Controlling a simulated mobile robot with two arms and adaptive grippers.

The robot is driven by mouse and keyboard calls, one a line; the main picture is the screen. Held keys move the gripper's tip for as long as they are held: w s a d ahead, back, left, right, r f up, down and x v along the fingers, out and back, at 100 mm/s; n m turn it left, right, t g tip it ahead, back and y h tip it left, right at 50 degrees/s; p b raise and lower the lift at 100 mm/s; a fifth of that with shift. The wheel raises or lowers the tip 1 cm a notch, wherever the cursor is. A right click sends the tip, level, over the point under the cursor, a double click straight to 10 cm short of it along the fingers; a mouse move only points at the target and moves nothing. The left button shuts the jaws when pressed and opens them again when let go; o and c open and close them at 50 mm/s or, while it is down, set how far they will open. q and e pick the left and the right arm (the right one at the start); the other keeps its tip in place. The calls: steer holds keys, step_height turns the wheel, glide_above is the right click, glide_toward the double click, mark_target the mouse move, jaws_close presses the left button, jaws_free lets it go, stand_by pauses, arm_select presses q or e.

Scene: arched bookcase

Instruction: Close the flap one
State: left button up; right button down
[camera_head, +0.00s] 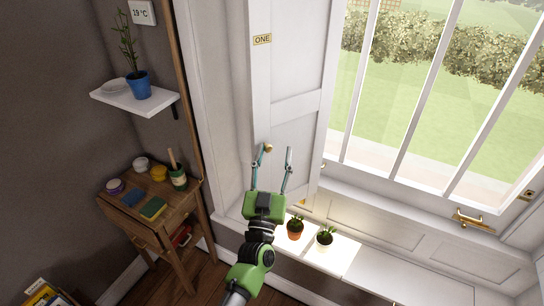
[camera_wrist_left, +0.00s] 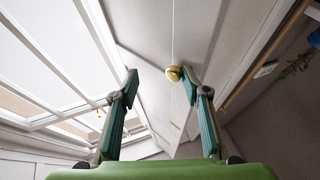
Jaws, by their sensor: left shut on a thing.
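Flap one (camera_head: 296,75) is a tall white panelled shutter at the left of the window, labelled ONE (camera_head: 262,40). It stands at an angle to the window and leaves the panes uncovered. Its small brass knob (camera_head: 268,148) also shows in the left wrist view (camera_wrist_left: 174,73), beside one fingertip. My left gripper (camera_head: 276,152) is at the flap's lower part. Its fingers are wide apart, shut on the flap, which shows between them in the left wrist view (camera_wrist_left: 160,95). The exact contact is hard to see. My right gripper is not in view.
Two potted plants (camera_head: 295,229) (camera_head: 325,238) stand on the white sill (camera_head: 385,275) below the flap. A brass latch (camera_head: 473,220) is on the window frame at right. A wooden side table (camera_head: 150,200) and a shelf (camera_head: 130,100) with a blue-potted plant are at left.

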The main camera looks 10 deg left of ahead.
arm_select(q)
steer(key=shift+d+r, duration=0.35)
steer(key=v, duration=1.2)
steer(key=shift+a+f, duration=0.25)
steer(key=shift+f, duration=0.15)
